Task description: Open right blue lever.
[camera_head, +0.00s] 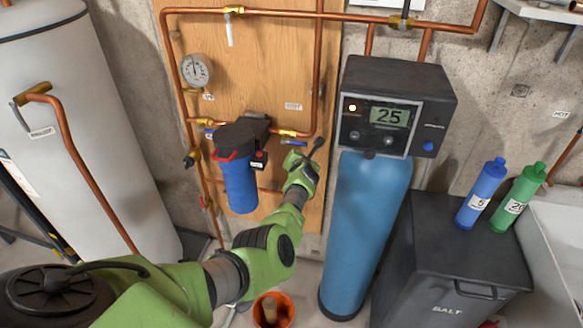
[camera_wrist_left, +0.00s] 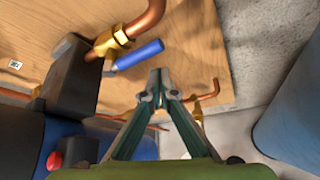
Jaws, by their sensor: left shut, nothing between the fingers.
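The right blue lever (camera_head: 294,143) sits on a brass valve in the copper line to the right of the blue filter housing (camera_head: 239,185). It runs roughly along the pipe. In the left wrist view the blue lever (camera_wrist_left: 139,54) is just above and left of my fingertips. My left gripper (camera_head: 317,146) is in front of the wooden board, close by the lever's right end. In the left wrist view the left gripper's (camera_wrist_left: 158,82) fingers meet at the tips, with nothing between them. Whether they touch the lever I cannot tell. My right gripper is not in view.
A blue softener tank (camera_head: 367,225) with a black control head (camera_head: 397,95) stands close right of my gripper. A pressure gauge (camera_head: 196,70) and copper pipes are on the board. A white water heater (camera_head: 75,130) stands left, an orange bucket (camera_head: 287,303) below.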

